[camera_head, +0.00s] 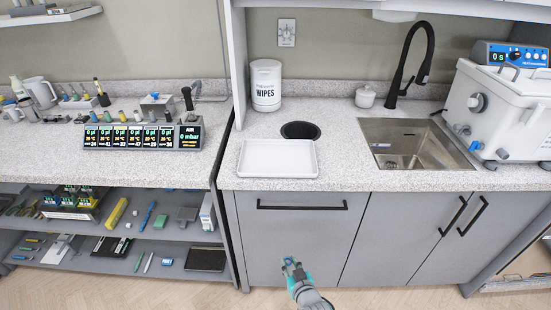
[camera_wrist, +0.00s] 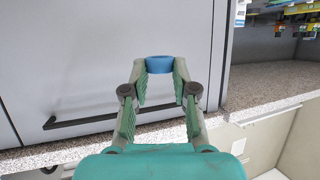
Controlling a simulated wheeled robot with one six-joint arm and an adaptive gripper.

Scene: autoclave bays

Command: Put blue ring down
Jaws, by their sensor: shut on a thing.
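My gripper (camera_wrist: 160,80) is shut on a blue ring (camera_wrist: 160,62), held between the two fingertips in the wrist view. The ring is small and matt blue, and I see its outer side and upper rim. In the head view my gripper (camera_head: 291,264) is at the bottom centre, in front of the grey cabinet doors and lower in the picture than the counter. The ring is too small there to make out clearly. It is held in the air, apart from any surface that I can see.
A white tray (camera_head: 278,172) lies empty on the speckled counter (camera_head: 345,172), with a dark round opening (camera_head: 300,130) behind it. A sink (camera_head: 405,150) and a white autoclave (camera_head: 500,110) stand to the right. Crowded shelves (camera_head: 150,228) are at the left. Cabinet handles (camera_head: 302,206) stick out.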

